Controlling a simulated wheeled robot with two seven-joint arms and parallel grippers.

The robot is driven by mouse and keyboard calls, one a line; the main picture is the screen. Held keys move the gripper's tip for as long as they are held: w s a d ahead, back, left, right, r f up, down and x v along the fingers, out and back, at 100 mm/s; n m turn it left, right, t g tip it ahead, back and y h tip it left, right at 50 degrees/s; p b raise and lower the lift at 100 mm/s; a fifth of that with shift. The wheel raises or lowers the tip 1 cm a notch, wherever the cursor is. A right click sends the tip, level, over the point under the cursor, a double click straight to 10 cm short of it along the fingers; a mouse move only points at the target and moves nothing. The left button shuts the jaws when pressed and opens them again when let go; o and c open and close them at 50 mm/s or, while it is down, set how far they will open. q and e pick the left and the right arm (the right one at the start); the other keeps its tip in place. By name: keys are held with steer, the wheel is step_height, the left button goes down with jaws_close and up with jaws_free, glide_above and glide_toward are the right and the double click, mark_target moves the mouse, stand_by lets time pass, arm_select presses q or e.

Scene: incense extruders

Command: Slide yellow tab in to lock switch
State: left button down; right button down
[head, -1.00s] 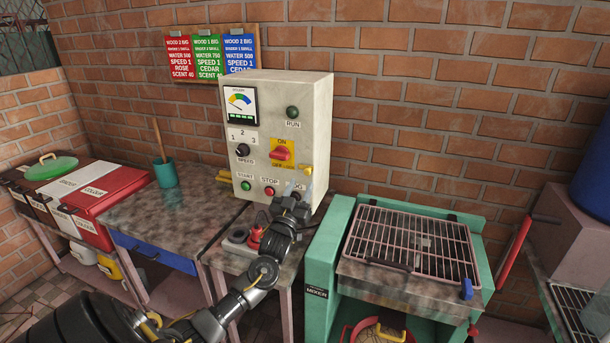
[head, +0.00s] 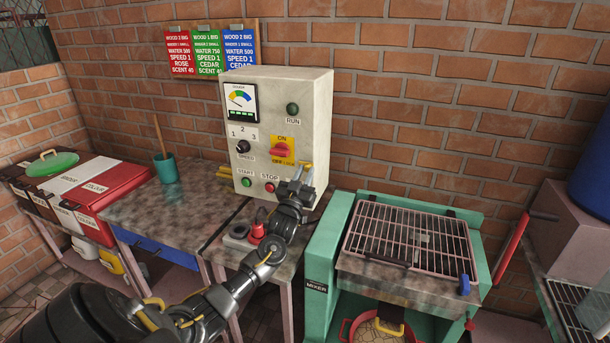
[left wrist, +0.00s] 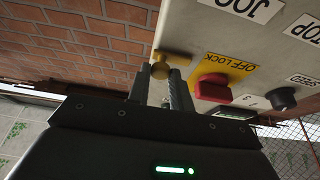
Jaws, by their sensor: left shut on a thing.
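The grey control box (head: 240,130) stands on the table against the brick wall. Its red switch (head: 281,151) sits on a yellow plate marked ON at the top; the left wrist view shows the red switch (left wrist: 212,87) beside the words OFF LOCK. The yellow tab (head: 308,167) is at the box's right edge, right of the switch. It also shows in the left wrist view (left wrist: 160,70), between my fingertips. My left gripper (head: 299,177) is shut on the yellow tab, and its fingers partly hide it. My right gripper is not in view.
Start button (head: 247,182) and stop button (head: 269,187) are just left of my gripper. A red object (head: 258,230) stands on the table below it. A green mixer with a wire grate (head: 410,240) is to the right. The tabletop (head: 165,215) on the left is mostly bare.

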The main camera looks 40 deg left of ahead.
arm_select(q)
steer(key=shift+s+a, duration=0.25)
steer(key=shift+a, duration=0.5)
steer(key=shift+s+a, duration=0.25)
steer(key=shift+a, duration=0.45)
steer(key=c, duration=1.6)
jaws_free()
steer(key=shift+c, duration=0.2)
steer(key=o, duration=0.4)
steer(key=shift+a, duration=0.15)
steer(key=shift+c, duration=0.2)
steer(key=b+v, duration=0.3)
steer(key=v, duration=0.8)
